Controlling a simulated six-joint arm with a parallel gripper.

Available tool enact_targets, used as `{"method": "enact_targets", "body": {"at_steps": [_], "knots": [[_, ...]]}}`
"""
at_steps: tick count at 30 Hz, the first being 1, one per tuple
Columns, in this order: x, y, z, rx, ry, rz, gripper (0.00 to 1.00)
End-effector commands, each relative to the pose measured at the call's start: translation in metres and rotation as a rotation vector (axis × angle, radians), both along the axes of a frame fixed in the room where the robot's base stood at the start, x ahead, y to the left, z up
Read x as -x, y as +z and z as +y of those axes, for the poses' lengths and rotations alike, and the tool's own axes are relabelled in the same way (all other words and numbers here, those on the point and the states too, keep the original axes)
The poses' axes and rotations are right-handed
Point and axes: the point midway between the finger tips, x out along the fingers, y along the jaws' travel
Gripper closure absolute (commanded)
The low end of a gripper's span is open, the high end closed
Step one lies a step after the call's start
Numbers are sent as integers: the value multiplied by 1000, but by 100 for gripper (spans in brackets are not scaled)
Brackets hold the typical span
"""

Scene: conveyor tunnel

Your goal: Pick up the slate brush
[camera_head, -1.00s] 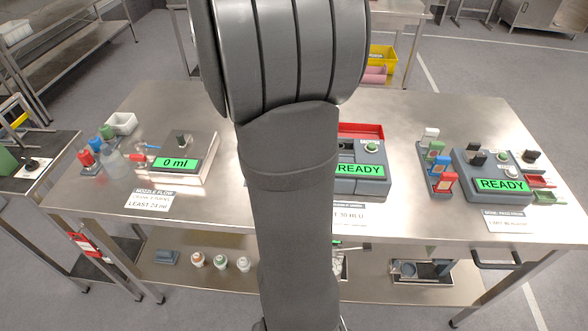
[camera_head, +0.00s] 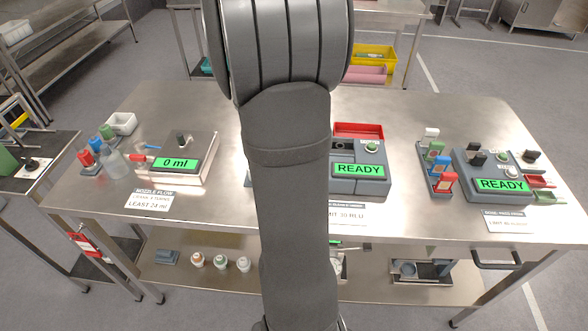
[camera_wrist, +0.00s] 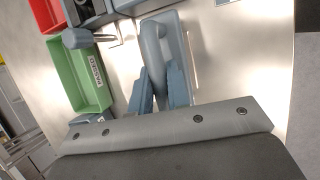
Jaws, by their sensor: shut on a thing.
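My gripper (camera_wrist: 161,92) shows in the wrist view as two blue-grey fingers, close together. In the head view my arm hides the gripper and the brush.
In the wrist view, a green tray (camera_wrist: 72,75) marked PASSED and a red tray (camera_wrist: 47,14) lie left of the brush. A grey-blue knobbed part (camera_wrist: 88,38) overlaps the green tray's end. The steel table (camera_wrist: 235,70) is bare to the right, up to its edge.

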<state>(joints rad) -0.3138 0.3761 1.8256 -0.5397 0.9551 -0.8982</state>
Motion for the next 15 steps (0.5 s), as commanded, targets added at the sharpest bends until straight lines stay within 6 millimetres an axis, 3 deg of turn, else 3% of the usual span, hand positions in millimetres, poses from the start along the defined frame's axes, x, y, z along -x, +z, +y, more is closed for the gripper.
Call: {"method": "enact_targets", "body": {"at_steps": [8, 15], "knots": [[0, 2, 0, 0, -1, -1, 100], [-1, 26, 0, -2, -1, -5, 100]]}}
